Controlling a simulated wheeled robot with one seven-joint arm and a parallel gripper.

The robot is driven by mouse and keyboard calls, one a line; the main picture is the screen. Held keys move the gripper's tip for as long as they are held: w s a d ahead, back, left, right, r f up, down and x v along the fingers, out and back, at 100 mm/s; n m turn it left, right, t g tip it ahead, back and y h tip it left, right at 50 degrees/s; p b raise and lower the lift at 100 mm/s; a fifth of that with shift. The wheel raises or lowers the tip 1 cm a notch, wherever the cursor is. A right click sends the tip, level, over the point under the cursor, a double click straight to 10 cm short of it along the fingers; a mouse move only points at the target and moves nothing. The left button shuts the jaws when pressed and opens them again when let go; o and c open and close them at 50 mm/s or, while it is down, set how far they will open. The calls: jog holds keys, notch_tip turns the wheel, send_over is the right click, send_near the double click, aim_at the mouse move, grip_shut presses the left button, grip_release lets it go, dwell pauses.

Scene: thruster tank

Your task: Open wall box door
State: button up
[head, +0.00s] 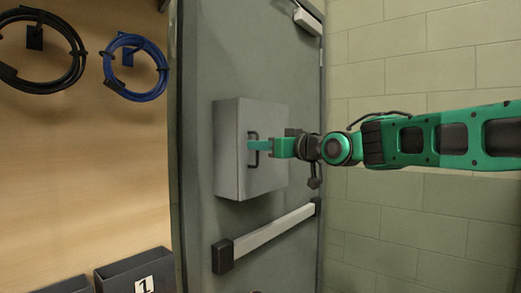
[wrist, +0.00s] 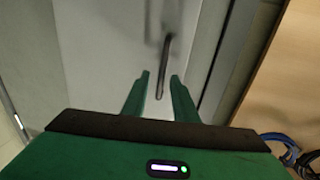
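The wall box (head: 232,165) is a light grey box fixed on a dark grey door; its front door looks shut. A dark bar handle (head: 253,158) stands upright on its front. My gripper (head: 250,145) reaches in from the right at the handle's height, with its fingertips overlapping the handle in the head view. In the wrist view my gripper (wrist: 160,75) is open, with its two green fingers apart. The handle (wrist: 165,60) shows in the gap, its lower end between the fingertips. I cannot tell whether the fingers touch it.
A push bar (head: 270,235) crosses the grey door (head: 195,60) below the box. Black (head: 75,75) and blue (head: 160,75) cable coils hang on the wooden panel at left. A dark bin (head: 115,280) marked 1 sits below them. A block wall (head: 420,220) stands at right.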

grip_shut()
jog(key=shift+w+d+r, duration=0.1)
jog(key=shift+w+d, duration=0.05)
dwell(1.3)
